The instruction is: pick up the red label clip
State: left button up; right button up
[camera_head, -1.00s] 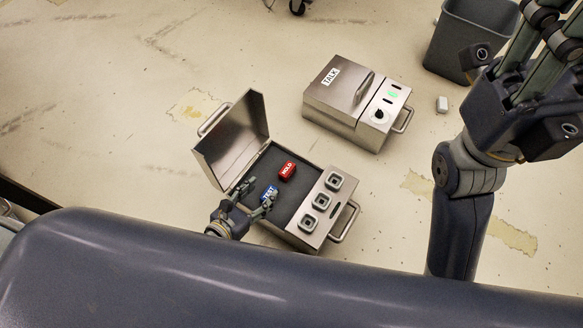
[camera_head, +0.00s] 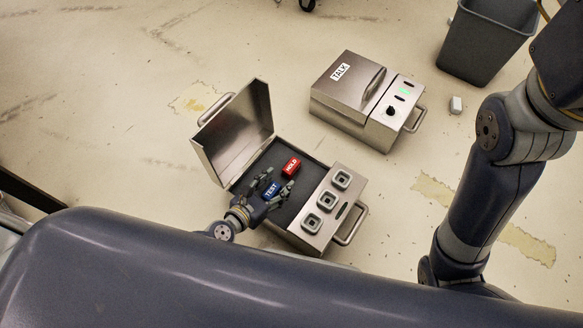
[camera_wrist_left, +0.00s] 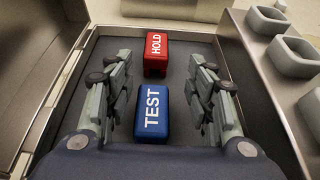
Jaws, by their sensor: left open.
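The red label clip (camera_head: 291,167), marked HOLD, lies in the open metal case's dark tray. In the left wrist view the red clip (camera_wrist_left: 156,54) lies just beyond the blue TEST clip (camera_wrist_left: 153,113). My left gripper (camera_head: 279,180) is open over the tray. In the left wrist view its fingers stand on either side of the blue clip, and the red clip is ahead, past the fingertips. The blue clip (camera_head: 271,190) is partly hidden by the fingers in the head view. My right gripper is out of the picture; only part of that arm shows at the right.
The open case (camera_head: 325,222) has its raised lid (camera_head: 232,128) at the left and several square sockets on its right panel. A closed TALK case (camera_head: 352,92) stands behind. A grey bin (camera_head: 484,45) and a small white block (camera_head: 456,104) are at the back right.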

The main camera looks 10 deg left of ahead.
aim_at(286, 173)
pick_arm(q)
jog(key=x, duration=0.1)
jog(key=b+x, duration=0.1)
jog(key=x, duration=0.2)
jog(key=shift+w+a+f, duration=0.15)
jog(key=shift+w+f, duration=0.05)
jog(key=shift+w, duration=0.25)
jog(key=c, duration=1)
